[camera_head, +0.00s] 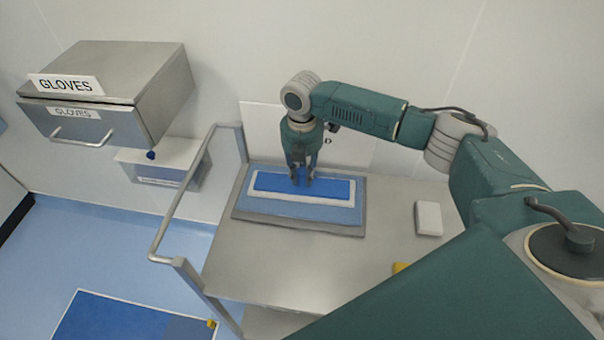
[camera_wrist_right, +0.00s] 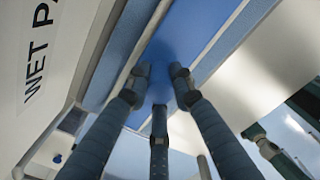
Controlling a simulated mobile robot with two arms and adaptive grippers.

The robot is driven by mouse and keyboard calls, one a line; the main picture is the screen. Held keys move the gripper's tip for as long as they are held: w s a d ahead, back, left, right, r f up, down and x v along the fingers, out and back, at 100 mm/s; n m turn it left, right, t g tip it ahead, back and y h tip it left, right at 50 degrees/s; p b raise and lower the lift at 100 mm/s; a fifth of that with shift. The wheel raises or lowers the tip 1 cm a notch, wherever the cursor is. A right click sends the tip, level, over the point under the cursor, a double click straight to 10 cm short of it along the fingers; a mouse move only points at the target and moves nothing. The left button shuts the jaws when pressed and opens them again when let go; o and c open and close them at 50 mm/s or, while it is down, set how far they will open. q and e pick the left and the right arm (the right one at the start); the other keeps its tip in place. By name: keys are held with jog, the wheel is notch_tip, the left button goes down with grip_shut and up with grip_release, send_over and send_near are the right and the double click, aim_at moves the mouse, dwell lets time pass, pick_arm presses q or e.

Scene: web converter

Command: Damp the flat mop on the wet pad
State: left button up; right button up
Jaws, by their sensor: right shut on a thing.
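The flat mop (camera_head: 335,188), a blue plate with a white border, lies on the light blue wet pad (camera_head: 290,208) at the back of the steel cart. The pad sits on a grey tray (camera_head: 300,226). My right gripper (camera_head: 301,182) points down at the middle of the mop and is shut on it; its fingertips hide the part they hold. In the right wrist view the fingers (camera_wrist_right: 160,85) are close to the blue mop (camera_wrist_right: 195,35). A sign with "WET PA" (camera_wrist_right: 40,60) shows beside the pad. My left gripper is not in view.
The steel cart (camera_head: 270,265) has a side rail (camera_head: 180,200) and free room in front of the tray. A white block (camera_head: 428,218) and a partly hidden yellow thing (camera_head: 401,267) are at its right. A gloves cabinet (camera_head: 110,85) hangs at left.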

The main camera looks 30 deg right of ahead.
jog(key=shift+f, duration=0.65)
dwell(0.8)
jog(key=shift+r, duration=0.1)
notch_tip(320, 180, up, 7)
jog(key=p, duration=0.7)
dwell(0.4)
jog(key=shift+a, duration=0.1)
dwell(0.3)
